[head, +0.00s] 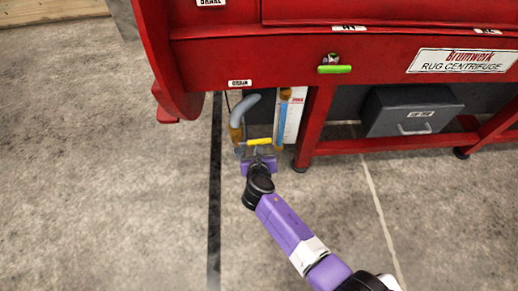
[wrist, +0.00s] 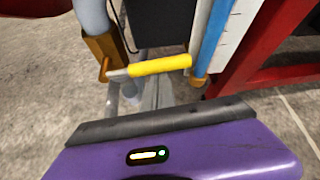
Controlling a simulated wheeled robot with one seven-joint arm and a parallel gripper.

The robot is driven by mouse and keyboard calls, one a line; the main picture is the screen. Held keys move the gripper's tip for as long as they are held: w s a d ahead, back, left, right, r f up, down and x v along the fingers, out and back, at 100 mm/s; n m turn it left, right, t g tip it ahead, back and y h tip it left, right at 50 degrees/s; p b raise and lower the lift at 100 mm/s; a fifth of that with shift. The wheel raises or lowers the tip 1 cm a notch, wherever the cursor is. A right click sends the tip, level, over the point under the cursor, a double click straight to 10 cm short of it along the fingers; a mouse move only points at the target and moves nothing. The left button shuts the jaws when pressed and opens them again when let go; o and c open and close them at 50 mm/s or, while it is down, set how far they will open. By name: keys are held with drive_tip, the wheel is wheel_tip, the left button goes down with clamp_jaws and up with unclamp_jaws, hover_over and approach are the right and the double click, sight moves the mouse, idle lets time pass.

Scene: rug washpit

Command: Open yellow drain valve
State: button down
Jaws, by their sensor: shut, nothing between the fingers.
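The yellow drain valve handle (head: 259,141) lies roughly level under the red machine, below a small label. In the wrist view, the yellow handle (wrist: 160,65) runs crosswise from a brass fitting (wrist: 103,45) on a grey pipe at its left. My gripper (head: 258,151) is low, just on the near side of the handle. It is shut with nothing in it. In the wrist view, its grey fingers (wrist: 150,95) show below the handle's middle; I cannot tell whether they touch it.
The red rug centrifuge (head: 400,30) stands above, with a green handle (head: 334,69) on its front. A grey drawer box (head: 410,110) sits under it at right. A blue tube with a white scale (head: 292,115) stands close right of the valve. The concrete floor at left is clear.

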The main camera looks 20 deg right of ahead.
sight(257, 144)
wheel_tip(257, 144, up, 2)
drive_tip(key=shift+w+a+r+n+h+p, duration=0.1)
drive_tip(key=shift+w+r+n+h+p, duration=0.1)
drive_tip(key=shift+n+h+p, duration=0.75)
drive_tip(key=shift+a+r+n+h+p, duration=0.3)
drive_tip(key=shift+r+p, duration=0.25)
drive_tip(key=shift+p, duration=0.4)
drive_tip(key=shift+w+a+r+n+h+p, duration=0.2)
drive_tip(key=shift+a+r+n+h+p, duration=0.25)
drive_tip(key=shift+r+n+h, duration=0.5)
drive_tip(key=shift+w+a+r+n+h+b, duration=0.2)
drive_tip(key=shift+a+r+n+h+b, duration=0.3)
drive_tip(key=shift+a+n+h+b, duration=0.4)
drive_tip(key=shift+w+a+r+n+h+b, duration=0.2)
drive_tip(key=shift+a+r+n+h+b, duration=0.35)
drive_tip(key=shift+n, duration=0.55)
drive_tip(key=shift+a+h+b, duration=0.15)
drive_tip(key=shift+h+b, duration=0.1)
drive_tip(key=shift+b, duration=0.05)
drive_tip(key=shift+w+a+r+b, duration=0.15)
drive_tip(key=shift+w+a+b, duration=0.1)
drive_tip(key=shift+a, duration=0.25)
drive_tip(key=shift+w+a+r+b, duration=0.15)
drive_tip(key=shift+a+b, duration=0.1)
drive_tip(key=shift+a, duration=0.25)
